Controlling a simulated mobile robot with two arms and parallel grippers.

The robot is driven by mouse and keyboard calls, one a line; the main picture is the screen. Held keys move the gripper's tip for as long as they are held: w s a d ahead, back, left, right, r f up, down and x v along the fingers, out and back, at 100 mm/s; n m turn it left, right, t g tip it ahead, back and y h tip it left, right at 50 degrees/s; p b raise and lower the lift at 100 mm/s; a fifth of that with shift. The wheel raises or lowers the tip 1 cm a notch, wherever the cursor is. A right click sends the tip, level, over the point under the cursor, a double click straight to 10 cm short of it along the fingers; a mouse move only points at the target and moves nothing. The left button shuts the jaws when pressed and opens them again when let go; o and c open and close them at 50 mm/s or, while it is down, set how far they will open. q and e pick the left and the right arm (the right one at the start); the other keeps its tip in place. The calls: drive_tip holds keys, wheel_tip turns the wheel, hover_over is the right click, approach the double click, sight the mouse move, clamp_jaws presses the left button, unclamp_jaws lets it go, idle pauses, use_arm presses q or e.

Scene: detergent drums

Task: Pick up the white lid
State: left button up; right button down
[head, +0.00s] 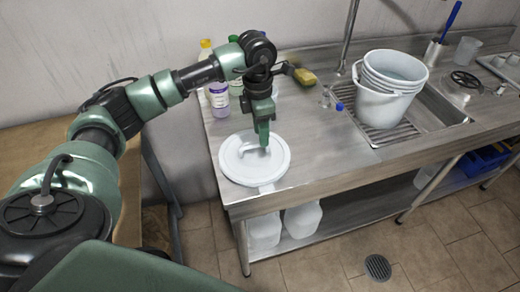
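The white lid (236,170) is round and lies flat at the near left end of the steel counter (325,165). It has a raised white handle in its middle. My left gripper (264,143) comes down from above and points at the lid, with its tips over the right part of the lid, just right of the handle. I see the fingers nearly edge-on, so I cannot tell whether they are open or shut, or whether they touch the lid. My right gripper is not in view.
Bottles, one holding purple liquid (219,97), stand behind my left arm. A yellow sponge (305,77) lies near the wall. Stacked white buckets (384,103) stand on the sink's drain rack (402,136). White jugs (303,219) stand under the counter. The counter right of the lid is clear.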

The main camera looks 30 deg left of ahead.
sight(254, 145)
use_arm(q)
drive_tip(key=shift+a+r+y, duration=0.1)
drive_tip(key=shift+a+y, duration=0.2)
drive_tip(key=shift+a, duration=0.45)
drive_tip(key=shift+s+f, duration=0.15)
drive_tip(key=shift+f, duration=0.15)
drive_tip(key=f+p, duration=0.1)
drive_tip(key=f, duration=0.1)
drive_tip(key=f+p, duration=0.1)
drive_tip(key=f, duration=0.1)
drive_tip(key=a+f, duration=0.1)
drive_tip(key=f, duration=0.1)
drive_tip(key=shift+f+p, duration=0.15)
drive_tip(key=shift+p, duration=0.25)
drive_tip(key=shift+d+f, duration=0.1)
drive_tip(key=shift+f, duration=0.15)
clamp_jaws()
